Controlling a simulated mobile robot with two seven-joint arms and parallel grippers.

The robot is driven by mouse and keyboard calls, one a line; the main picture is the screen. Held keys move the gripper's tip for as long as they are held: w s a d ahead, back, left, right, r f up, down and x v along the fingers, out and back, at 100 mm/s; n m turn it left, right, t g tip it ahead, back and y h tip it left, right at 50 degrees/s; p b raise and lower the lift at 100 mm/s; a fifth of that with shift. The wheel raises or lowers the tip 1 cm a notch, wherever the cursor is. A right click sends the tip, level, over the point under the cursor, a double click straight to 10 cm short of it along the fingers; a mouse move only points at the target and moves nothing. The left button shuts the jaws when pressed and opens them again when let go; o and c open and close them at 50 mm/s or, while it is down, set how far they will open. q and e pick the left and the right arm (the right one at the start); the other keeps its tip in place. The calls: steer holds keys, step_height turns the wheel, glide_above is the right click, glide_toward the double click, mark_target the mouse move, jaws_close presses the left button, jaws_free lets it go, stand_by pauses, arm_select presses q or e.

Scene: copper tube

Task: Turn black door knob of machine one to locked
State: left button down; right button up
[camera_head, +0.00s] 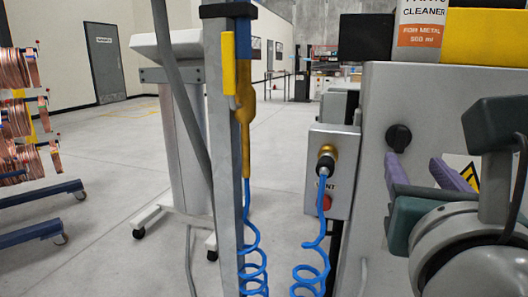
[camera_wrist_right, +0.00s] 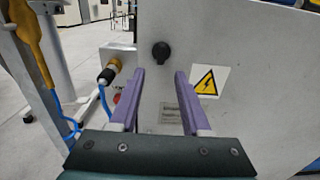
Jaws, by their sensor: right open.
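The black door knob (camera_head: 399,138) is on the grey front panel of the machine (camera_head: 415,95). In the right wrist view the knob (camera_wrist_right: 161,51) shows ahead of and just above the gap between my fingertips. My right gripper (camera_head: 423,168) is open, with its two purple fingers pointing at the panel. In the right wrist view the gripper (camera_wrist_right: 161,73) is empty, and its fingers appear apart from the knob. The knob's exact locked or unlocked marking is too small to tell. My left gripper is not in view.
A box with a brass-and-black hose fitting (camera_head: 326,160) and red button (camera_head: 325,202) stands left of the knob. Blue coiled hoses (camera_head: 308,265) hang beside a grey post (camera_head: 222,130). A yellow warning sign (camera_wrist_right: 207,82) is right of the knob. Copper coils (camera_head: 18,120) stand far left.

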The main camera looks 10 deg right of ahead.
mark_target(402, 140)
steer(key=x, duration=0.9)
steer(key=shift+d+r, duration=0.1)
steer(key=shift+r, duration=0.05)
jaws_close()
